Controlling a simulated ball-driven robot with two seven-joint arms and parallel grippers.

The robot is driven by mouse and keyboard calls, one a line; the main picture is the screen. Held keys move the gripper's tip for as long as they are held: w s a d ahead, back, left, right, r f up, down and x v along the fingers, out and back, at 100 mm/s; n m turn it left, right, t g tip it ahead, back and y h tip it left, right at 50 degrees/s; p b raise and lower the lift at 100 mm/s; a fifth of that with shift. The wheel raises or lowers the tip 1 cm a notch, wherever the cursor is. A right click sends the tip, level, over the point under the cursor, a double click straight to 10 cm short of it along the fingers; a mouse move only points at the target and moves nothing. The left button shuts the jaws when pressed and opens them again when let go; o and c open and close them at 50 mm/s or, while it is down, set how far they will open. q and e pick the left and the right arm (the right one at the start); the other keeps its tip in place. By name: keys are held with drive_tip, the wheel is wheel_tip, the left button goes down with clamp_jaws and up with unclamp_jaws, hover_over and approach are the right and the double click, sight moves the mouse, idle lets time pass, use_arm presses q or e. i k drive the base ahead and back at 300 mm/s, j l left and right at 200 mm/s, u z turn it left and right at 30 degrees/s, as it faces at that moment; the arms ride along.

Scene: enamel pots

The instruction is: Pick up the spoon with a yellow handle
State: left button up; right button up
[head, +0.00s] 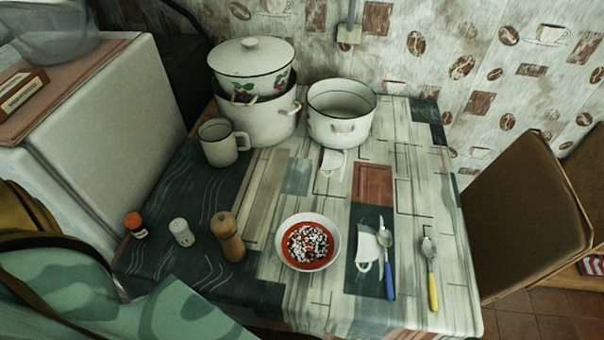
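The spoon with a yellow handle (432,281) lies on the table near its right front corner. Its metal bowl points away from me and its yellow handle points toward the front edge. A second spoon, with a blue handle (389,280), lies just to its left, roughly parallel and apart from it. Nothing covers the yellow-handled spoon. Neither my left nor my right gripper shows in the head view.
A bowl of food (308,242) stands left of the spoons. A wooden mill (228,237), a shaker (182,232), a mug (219,143) and enamel pots (341,112) stand farther left and back. A cardboard box (522,218) is right of the table. The tabletop behind the spoons is clear.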

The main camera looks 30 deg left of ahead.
sight(428, 247)
drive_tip(key=j+u, duration=0.15)
drive_tip(key=u, duration=0.55)
drive_tip(key=k+z, duration=0.65)
drive_tip(key=k+l, duration=0.05)
drive_tip(key=k, duration=0.05)
